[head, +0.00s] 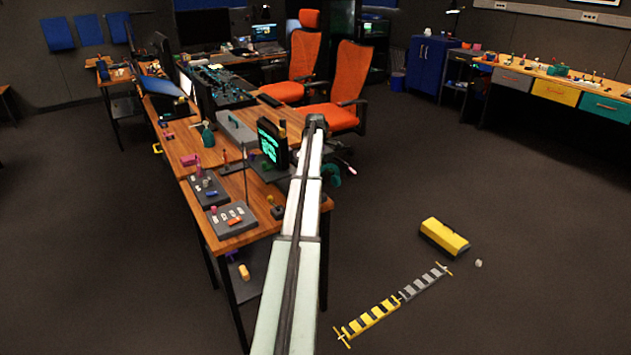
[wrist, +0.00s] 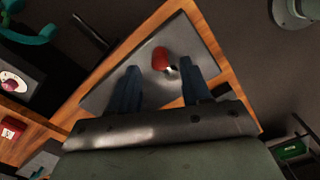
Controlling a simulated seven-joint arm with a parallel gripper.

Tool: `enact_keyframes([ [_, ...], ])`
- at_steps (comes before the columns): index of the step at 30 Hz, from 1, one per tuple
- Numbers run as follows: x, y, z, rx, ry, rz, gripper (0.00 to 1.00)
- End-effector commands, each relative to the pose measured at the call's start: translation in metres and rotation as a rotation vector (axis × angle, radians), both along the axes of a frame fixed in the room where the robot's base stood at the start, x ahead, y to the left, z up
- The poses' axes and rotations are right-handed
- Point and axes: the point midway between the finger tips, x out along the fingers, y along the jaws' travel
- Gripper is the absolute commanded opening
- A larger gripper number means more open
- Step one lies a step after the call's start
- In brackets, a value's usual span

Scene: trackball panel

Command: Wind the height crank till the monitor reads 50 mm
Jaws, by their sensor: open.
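The monitor (head: 268,146), a dark screen with green text, stands on the desk beside my arm in the head view; its text is too small to read. In the wrist view, a red knob (wrist: 160,58) with a short silvery part sits on a grey plate (wrist: 105,95). It may be the crank's handle, but I cannot tell. My gripper (wrist: 167,77) is open, with one dark blue finger on each side of the knob as seen from the wrist. Contact is not visible. In the head view my gripper cannot be made out behind my arm.
The wooden desk (head: 185,150) carries grey panels (head: 230,220) with small controls. Orange chairs (head: 347,75) stand behind it. In the wrist view, a black panel with a pinkish ball (wrist: 12,85) lies left.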

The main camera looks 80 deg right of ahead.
Motion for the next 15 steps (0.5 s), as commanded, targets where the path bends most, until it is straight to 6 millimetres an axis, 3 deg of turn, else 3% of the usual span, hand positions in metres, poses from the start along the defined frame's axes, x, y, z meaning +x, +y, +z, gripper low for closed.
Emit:
enact_keyframes([
  [6,0.000,0.000,-0.029,0.001,0.000,0.000,0.48],
  [15,0.000,0.000,-0.042,-0.001,0.000,0.000,0.48],
])
